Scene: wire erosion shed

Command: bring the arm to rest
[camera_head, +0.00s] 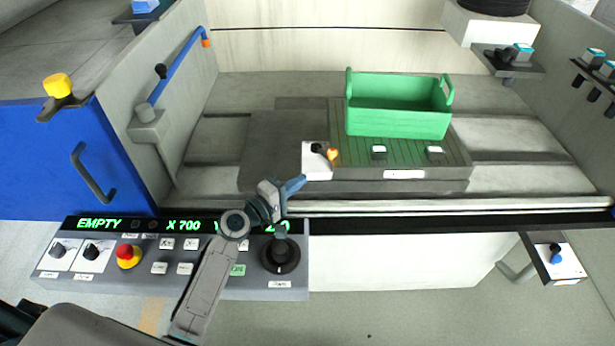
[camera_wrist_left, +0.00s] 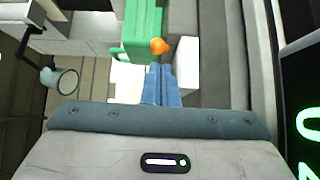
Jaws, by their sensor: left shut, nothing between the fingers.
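My left arm comes in from the bottom of the head view and reaches over the control panel (camera_head: 210,270). Its left gripper (camera_head: 298,183) has blue fingers, shut with nothing between them, in front of the machine bed's edge. In the left wrist view the shut fingers (camera_wrist_left: 161,84) point toward an orange knob (camera_wrist_left: 160,46), apart from it as far as I can tell. In the head view the orange knob (camera_head: 333,154) sits by a white block (camera_head: 317,168). My right gripper is not in view.
A green crate (camera_head: 398,122) stands on the ribbed plate (camera_head: 455,158) behind the gripper. The panel has a red button (camera_head: 128,252) and a black dial (camera_head: 281,256) close to my arm. A blue door (camera_head: 75,160) is at left. A side shelf (camera_head: 560,262) juts out at right.

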